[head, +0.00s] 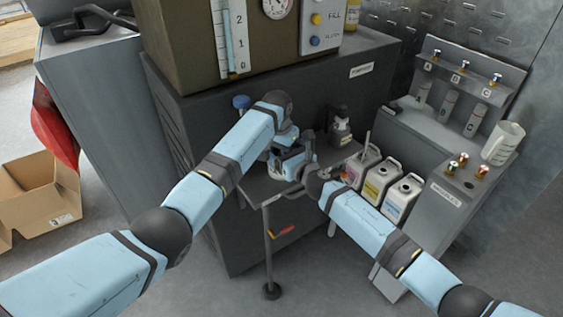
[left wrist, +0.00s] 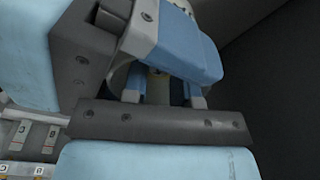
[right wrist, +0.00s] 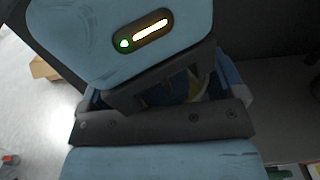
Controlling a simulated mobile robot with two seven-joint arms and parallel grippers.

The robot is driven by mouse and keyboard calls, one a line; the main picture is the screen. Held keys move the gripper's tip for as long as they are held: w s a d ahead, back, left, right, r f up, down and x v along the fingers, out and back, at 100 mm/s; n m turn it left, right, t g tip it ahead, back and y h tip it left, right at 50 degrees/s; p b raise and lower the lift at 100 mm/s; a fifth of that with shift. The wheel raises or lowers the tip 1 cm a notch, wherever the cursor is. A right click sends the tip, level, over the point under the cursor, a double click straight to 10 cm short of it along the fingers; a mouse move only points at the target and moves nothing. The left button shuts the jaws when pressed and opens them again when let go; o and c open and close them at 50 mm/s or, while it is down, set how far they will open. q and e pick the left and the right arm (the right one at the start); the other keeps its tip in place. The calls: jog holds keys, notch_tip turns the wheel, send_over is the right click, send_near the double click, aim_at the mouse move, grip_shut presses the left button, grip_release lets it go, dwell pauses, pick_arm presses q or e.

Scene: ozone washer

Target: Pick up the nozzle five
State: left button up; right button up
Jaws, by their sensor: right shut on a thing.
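Small brass-coloured fittings that look like nozzles (head: 451,168) stand on the grey right-hand stand; I cannot read a five on any of them. My two grippers are close together over the small shelf in front of the dark cabinet. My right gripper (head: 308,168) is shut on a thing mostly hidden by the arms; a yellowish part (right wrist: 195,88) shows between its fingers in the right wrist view. My left gripper (head: 285,163) has its fingers (left wrist: 165,92) apart in the left wrist view, and I cannot tell whether they touch anything.
Several white jugs (head: 402,196) with coloured labels stand right of the shelf (head: 255,188). A dark bottle-like item (head: 340,128) stands behind. A cardboard box (head: 45,195) lies at left.

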pick_arm(q)
jog(key=shift+r, duration=0.1)
jog(key=shift+c, duration=0.2)
notch_tip(320, 180, up, 18)
dwell(1.3)
pick_arm(e)
jog(key=o, duration=0.7)
jog(key=shift+o, duration=0.2)
